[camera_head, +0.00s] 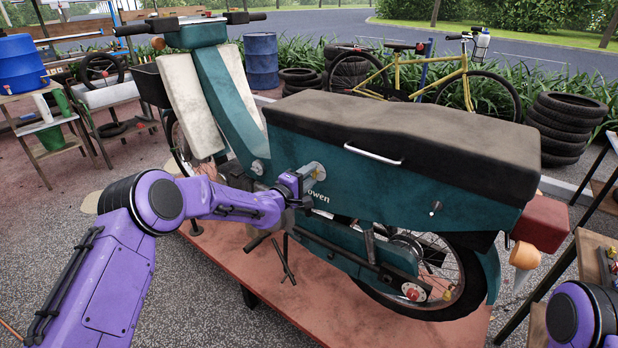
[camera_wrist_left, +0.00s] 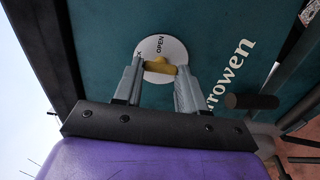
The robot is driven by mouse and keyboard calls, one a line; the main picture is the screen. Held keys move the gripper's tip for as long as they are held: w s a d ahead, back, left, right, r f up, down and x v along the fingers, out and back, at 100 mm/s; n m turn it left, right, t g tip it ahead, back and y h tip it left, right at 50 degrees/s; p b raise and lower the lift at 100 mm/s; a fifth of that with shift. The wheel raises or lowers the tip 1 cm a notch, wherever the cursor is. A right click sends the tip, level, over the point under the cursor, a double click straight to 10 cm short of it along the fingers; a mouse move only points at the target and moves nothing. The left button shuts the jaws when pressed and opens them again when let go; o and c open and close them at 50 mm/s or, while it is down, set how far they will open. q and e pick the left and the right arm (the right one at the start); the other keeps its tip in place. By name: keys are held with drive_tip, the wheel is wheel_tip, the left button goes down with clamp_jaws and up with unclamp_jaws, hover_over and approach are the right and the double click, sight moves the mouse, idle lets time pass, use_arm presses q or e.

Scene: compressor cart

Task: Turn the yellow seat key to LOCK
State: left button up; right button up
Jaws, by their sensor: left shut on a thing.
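The yellow seat key (camera_wrist_left: 160,66) sits on a round white plate (camera_wrist_left: 151,46) on the teal side panel of the scooter (camera_head: 400,180). In the left wrist view the word OPEN shows on the plate. Another label at its left edge is mostly hidden by a finger. My left gripper (camera_head: 311,173) is at the panel below the front of the seat. In the left wrist view its two fingers (camera_wrist_left: 158,84) are shut on the key, one on each side. In the head view the gripper hides the key. My right gripper is out of view.
The scooter stands on a reddish platform (camera_head: 385,322). A black seat (camera_head: 410,135) with a chrome grab handle (camera_head: 373,154) lies above the panel. A dark peg (camera_wrist_left: 252,101) sticks out to the right of the fingers. Shelving stands at the right edge.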

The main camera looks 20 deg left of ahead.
use_arm(q)
drive_tip(key=shift+f, duration=0.15)
drive_tip(key=o, duration=1.1)
drive_tip(key=shift+c, duration=0.2)
drive_tip(key=b+v, duration=0.1)
drive_tip(key=v, duration=0.9)
drive_tip(key=shift+s, duration=0.3)
drive_tip(key=shift+a, duration=0.15)
